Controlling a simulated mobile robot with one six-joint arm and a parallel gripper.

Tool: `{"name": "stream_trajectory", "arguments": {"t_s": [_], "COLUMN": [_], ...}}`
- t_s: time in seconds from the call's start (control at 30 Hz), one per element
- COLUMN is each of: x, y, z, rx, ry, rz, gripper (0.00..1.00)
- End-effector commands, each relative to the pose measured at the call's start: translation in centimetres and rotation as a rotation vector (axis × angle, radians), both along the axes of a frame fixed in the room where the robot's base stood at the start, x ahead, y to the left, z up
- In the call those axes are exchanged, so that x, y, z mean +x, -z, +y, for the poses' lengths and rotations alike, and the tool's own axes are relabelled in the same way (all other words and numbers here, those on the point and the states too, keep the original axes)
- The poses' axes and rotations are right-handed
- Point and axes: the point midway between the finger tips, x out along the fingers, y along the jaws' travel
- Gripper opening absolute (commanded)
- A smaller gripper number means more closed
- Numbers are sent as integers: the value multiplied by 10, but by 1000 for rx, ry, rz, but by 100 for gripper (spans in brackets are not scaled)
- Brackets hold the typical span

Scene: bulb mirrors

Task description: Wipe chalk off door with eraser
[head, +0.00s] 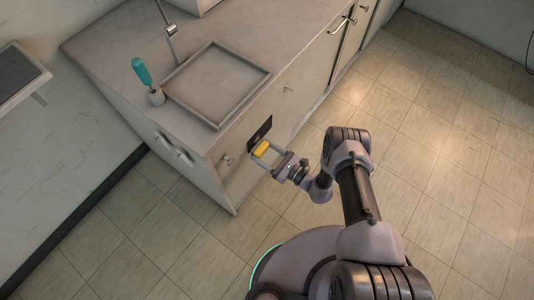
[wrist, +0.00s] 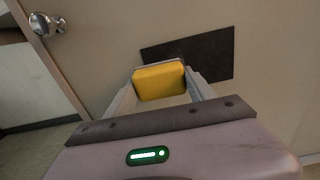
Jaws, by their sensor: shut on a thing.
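My gripper (head: 265,152) is shut on a yellow eraser (head: 261,148), held in front of the cabinet door (head: 232,172). In the wrist view the eraser (wrist: 160,82) sits between the two fingers, and my gripper (wrist: 160,88) frames it. A dark rectangular panel (wrist: 208,58) is on the door behind the eraser; its lower left part is hidden by the eraser and fingers. The dark panel (head: 261,130) also shows in the head view. I cannot tell whether the eraser touches it. No separate chalk mark can be made out.
A counter (head: 110,45) stands above the door, with a shallow tray (head: 215,82), a faucet (head: 170,32) and a teal-handled brush (head: 141,72) in a holder. A round knob (wrist: 47,24) is at the upper left in the wrist view. Tiled floor (head: 430,120) at right is clear.

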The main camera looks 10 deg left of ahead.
Motion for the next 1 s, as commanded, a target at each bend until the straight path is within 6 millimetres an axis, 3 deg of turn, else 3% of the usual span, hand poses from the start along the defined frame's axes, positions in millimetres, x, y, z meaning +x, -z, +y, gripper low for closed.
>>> {"name": "stream_trajectory", "arguments": {"t_s": [1.0], "x": [4], "y": [0], "z": [11], "rx": [-1], "ry": [-2], "rz": [0], "gripper": [31]}}
